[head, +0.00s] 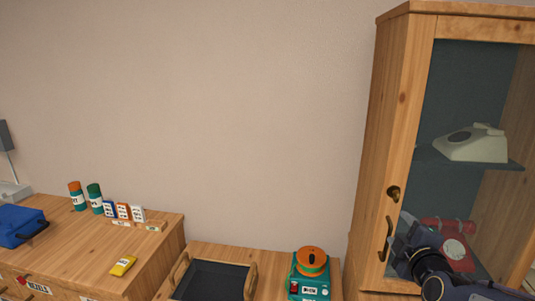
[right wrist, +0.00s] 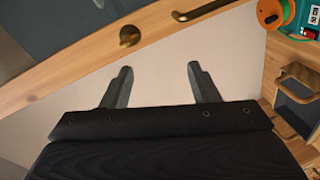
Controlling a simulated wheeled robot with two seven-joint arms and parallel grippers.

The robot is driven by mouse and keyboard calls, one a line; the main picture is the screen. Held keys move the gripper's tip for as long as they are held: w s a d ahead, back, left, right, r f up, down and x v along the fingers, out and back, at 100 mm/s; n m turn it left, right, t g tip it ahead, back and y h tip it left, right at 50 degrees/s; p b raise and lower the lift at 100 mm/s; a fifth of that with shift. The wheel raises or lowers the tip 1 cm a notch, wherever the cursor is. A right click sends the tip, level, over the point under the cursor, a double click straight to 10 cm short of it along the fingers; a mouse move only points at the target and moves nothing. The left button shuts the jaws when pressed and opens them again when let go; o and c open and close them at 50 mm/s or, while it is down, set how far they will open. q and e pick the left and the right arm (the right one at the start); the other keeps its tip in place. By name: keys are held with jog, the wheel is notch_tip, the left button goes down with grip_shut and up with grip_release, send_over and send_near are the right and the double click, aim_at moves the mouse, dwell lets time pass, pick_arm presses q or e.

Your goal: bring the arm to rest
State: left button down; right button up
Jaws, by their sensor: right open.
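My right gripper (head: 403,246) is at the lower right of the head view, in front of the glass door of a wooden cabinet (head: 392,120). In the right wrist view its two fingers (right wrist: 156,85) are apart with nothing between them. The cabinet's door edge, with a round brass knob (right wrist: 129,36) and a bar handle (right wrist: 215,8), lies beyond the fingertips. The knob (head: 393,192) and the bar handle (head: 387,240) also show in the head view, beside the gripper. I cannot tell whether the gripper touches the door. My left gripper is not in view.
A cream phone (head: 472,144) and a red phone (head: 457,250) stand inside the cabinet. A black tray (head: 212,281) and a green device with an orange spool (head: 310,275) are on the middle table. The left table holds a blue case (head: 20,225), cans and a yellow item (head: 123,266).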

jog(key=s+a+f+m+g+y, duration=0.2)
jog(key=s+a+f+m+g, duration=0.1)
jog(key=s, duration=0.6)
jog(key=s+a+f+m+g+y, duration=0.2)
jog(key=s+a+f+m+g, duration=0.1)
jog(key=s, duration=0.6)
jog(key=s+a+f+m+g+y, duration=0.2)
jog(key=s+a+f+m+g, duration=0.2)
jog(key=s+a+m, duration=0.3)
jog(key=shift+s+f+m, duration=0.6)
jog(key=shift+s+m, duration=0.1)
jog(key=shift+s, duration=0.5)
jog(key=shift+a, duration=0.15)
